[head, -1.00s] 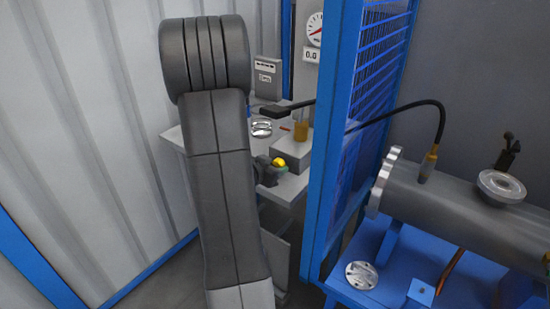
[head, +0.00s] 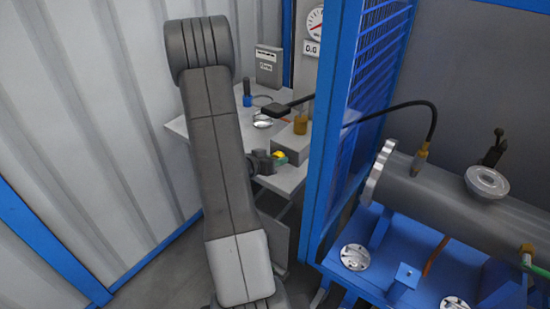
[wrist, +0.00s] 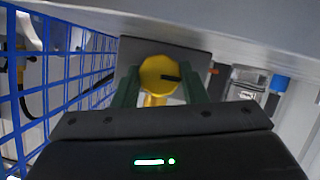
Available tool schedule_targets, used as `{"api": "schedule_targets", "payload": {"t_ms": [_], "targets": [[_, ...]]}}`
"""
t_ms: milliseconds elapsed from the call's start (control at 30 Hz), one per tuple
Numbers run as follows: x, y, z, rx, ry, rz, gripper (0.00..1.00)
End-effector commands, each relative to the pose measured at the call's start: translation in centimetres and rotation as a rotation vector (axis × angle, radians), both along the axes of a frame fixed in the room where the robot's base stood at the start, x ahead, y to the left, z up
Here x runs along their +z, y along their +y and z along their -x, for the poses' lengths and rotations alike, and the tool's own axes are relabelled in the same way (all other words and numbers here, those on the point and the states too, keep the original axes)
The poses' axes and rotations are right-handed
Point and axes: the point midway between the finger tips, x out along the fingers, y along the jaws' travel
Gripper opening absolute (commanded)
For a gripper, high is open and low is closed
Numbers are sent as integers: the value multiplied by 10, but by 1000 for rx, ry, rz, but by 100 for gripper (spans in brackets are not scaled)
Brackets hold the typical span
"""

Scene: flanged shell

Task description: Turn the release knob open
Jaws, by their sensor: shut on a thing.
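The release knob looks like the round yellow knob (wrist: 158,75) in the wrist view. It has a short black mark pointing right from its middle, and a yellow part shows below it. My gripper (wrist: 160,88) has its green fingers on either side of the knob and is shut on it. In the head view the knob (head: 279,156) is a small yellow spot at the front of a grey box (head: 291,146), with my gripper (head: 280,160) at it. Much of the knob is hidden there by my gripper.
A blue mesh frame (head: 335,130) stands close on the right. Beyond it lies a grey flanged cylinder (head: 440,200) above a blue bench (head: 400,265).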

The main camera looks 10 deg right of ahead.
Motion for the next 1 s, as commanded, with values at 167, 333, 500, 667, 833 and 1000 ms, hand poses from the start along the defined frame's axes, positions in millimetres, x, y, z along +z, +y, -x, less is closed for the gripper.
{"api": "schedule_targets", "payload": {"t_ms": [167,333,500,667,833,1000], "targets": [[0,0,0,1,2,2,16],[0,0,0,2,1,2,54],[0,0,0,2,1,1,60],[0,1,1,2,0,1,60],[6,13,9,3,1,2,60],[21,40,30,6,0,2,60]]}}
